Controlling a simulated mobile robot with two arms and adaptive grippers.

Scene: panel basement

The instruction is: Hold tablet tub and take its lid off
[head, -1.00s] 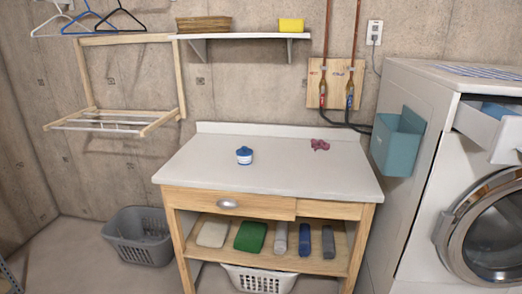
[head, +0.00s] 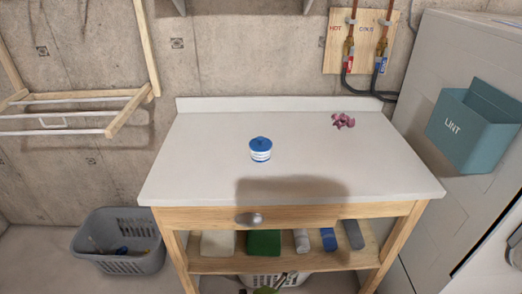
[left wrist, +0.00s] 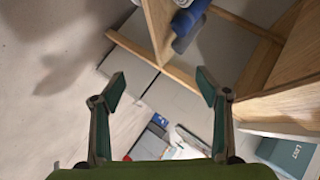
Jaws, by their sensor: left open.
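The tablet tub (head: 260,153) is a small white tub with blue bands. It stands upright on the white worktop, left of the middle. Its blue lid (head: 260,142) is on top. My left gripper (left wrist: 160,92) is open and empty in the left wrist view, with its two green fingers spread wide. It is down beside the table's wooden frame, with floor behind it, and the tub is not in that view. Neither gripper shows in the head view, so the right gripper is not seen.
A crumpled pink cloth (head: 343,120) lies at the back right of the worktop (head: 205,180). The rest of the top is clear. A teal lint bin (head: 465,130) hangs on the washer at right. A grey basket (head: 118,262) stands on the floor at left. Folded items fill the lower shelf.

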